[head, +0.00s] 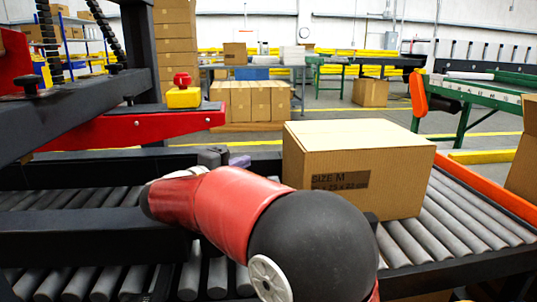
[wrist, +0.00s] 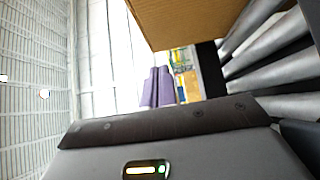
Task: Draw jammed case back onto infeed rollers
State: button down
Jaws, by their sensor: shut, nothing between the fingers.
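The case (head: 352,183), a closed brown carton with a dark "SIZE M" label, sits upright on the grey rollers (head: 478,211), right of centre in the head view. My red and black arm covers its lower left front. My gripper's purple fingertips (head: 240,161) show just left of the case, past my arm. In the wrist view, my gripper (wrist: 157,88) is shut and empty. The case (wrist: 188,20) fills the top of that view, and the fingers appear apart from it. Rollers (wrist: 262,72) also show at the right there.
A dark crossbar (head: 90,233) spans the left rollers. A red machine arm (head: 120,129) with a yellow and red button box (head: 184,93) is above them. An orange side rail (head: 485,192) bounds the right rollers. Another carton (head: 524,155) stands at the right edge.

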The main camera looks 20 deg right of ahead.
send_near(291, 147)
jog(key=w, duration=0.3)
jog(key=d+p, duration=0.1)
jog(key=d, duration=0.3)
jog(key=shift+s+d+r, duration=0.1)
jog(key=shift+s+d, duration=0.1)
jog(key=shift+d, duration=0.35)
